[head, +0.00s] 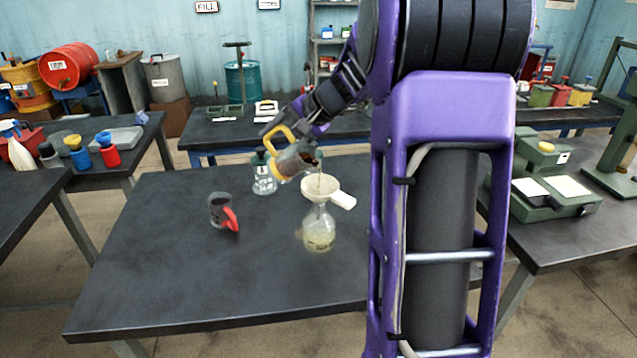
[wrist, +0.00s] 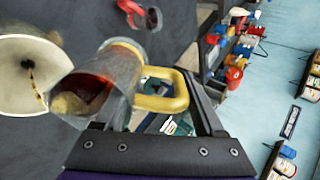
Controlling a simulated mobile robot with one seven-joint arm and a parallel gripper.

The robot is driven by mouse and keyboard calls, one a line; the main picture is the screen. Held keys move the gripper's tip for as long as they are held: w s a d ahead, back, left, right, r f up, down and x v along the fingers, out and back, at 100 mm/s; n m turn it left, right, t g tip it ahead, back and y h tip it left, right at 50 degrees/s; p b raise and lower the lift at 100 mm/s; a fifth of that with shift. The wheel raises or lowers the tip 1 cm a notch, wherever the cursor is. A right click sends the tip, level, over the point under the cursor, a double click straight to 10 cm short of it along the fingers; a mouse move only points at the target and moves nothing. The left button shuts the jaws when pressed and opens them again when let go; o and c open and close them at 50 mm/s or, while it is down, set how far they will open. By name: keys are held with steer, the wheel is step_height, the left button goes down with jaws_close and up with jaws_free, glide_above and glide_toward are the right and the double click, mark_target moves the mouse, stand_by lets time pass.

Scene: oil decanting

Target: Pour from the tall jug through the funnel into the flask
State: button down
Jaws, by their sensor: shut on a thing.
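The tall jug (head: 293,162), grey and translucent with a yellow handle, is tilted with its mouth down to the right. My gripper (head: 291,133) is shut on the handle; in the wrist view my gripper (wrist: 158,98) grips around the yellow handle too. The cream funnel (head: 322,188) with a white side handle sits in the neck of the clear flask (head: 319,232). A thin stream runs from the jug's lip into the funnel. In the wrist view, dark liquid shows inside the jug (wrist: 112,75) and a dark streak in the funnel (wrist: 12,75). The flask has pale yellowish liquid low down.
A clear bottle with a dark green top (head: 264,178) stands behind, near the jug. The table's front left is clear. Side benches hold bottles and a green scale (head: 550,200).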

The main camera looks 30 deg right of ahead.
steer(key=shift+s+d+r+t+y, duration=0.1)
steer(key=shift+r+t+y, duration=0.3)
steer(key=shift+r+t, duration=0.15)
stand_by(0.9)
stand_by(0.8)
steer(key=shift+s+d+t+y+b, duration=0.1)
steer(key=shift+t+y+b, duration=0.35)
steer(key=shift+b, duration=0.35)
stand_by(0.8)
steer(key=shift+r, duration=0.15)
steer(key=r+p, duration=0.1)
steer(key=p, duration=0.2)
steer(key=shift+w+a+f+g+h+b, duration=0.35)
steer(key=shift+f+g+h, duration=0.15)
steer(key=shift+f+g, duration=0.1)
steer(key=shift+w+a+f+g+h+b, duration=0.2)
steer(key=shift+f+g+h+b, duration=0.15)
steer(key=shift+f+g+h, duration=0.2)
steer(key=shift+d+f+g, duration=0.1)
steer(key=shift+f+g, duration=0.1)
steer(key=shift+g, duration=0.05)
steer(key=shift+w, duration=0.1)
